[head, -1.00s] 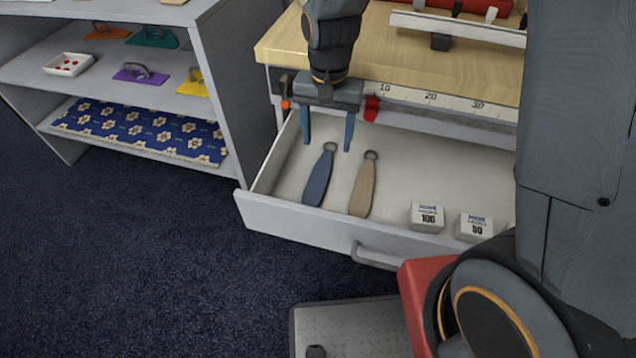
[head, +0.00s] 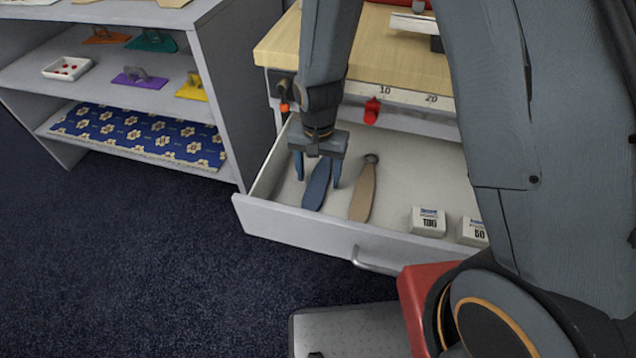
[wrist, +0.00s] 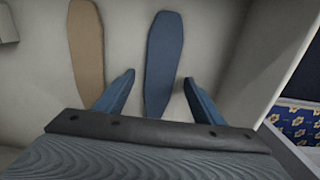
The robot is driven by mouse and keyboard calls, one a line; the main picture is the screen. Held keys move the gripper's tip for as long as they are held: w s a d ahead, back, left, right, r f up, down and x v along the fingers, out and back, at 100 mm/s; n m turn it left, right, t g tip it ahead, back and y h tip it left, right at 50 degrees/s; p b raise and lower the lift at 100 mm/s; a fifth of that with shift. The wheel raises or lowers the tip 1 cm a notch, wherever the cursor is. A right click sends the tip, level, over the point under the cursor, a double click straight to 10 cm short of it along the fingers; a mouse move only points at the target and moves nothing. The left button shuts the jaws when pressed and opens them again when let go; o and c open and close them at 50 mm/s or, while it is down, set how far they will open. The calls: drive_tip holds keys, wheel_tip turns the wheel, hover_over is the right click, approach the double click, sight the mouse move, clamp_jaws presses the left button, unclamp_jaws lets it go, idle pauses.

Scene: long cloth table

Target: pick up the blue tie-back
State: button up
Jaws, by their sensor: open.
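The blue tie-back (head: 317,187) lies flat in the open drawer, near its left end. In the wrist view its wide blue part (wrist: 163,62) shows between and beyond my fingers; its ring end is hidden by my gripper. My gripper (head: 317,180) is open and points down over the tie-back, one finger on each side of it. In the wrist view the fingers (wrist: 160,92) stand apart with the tie-back between them. I cannot tell how far above the drawer floor the fingertips are.
A tan tie-back (head: 362,194) lies just right of the blue one. Two small white boxes (head: 428,222) (head: 472,231) sit farther right in the drawer (head: 400,185). The drawer's left wall and front panel (head: 290,222) are close to my gripper. A shelf unit (head: 215,70) stands at left.

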drive_tip(key=shift+f, duration=0.45)
drive_tip(key=c, duration=1.1)
drive_tip(key=shift+r, duration=0.1)
drive_tip(key=shift+c, duration=0.2)
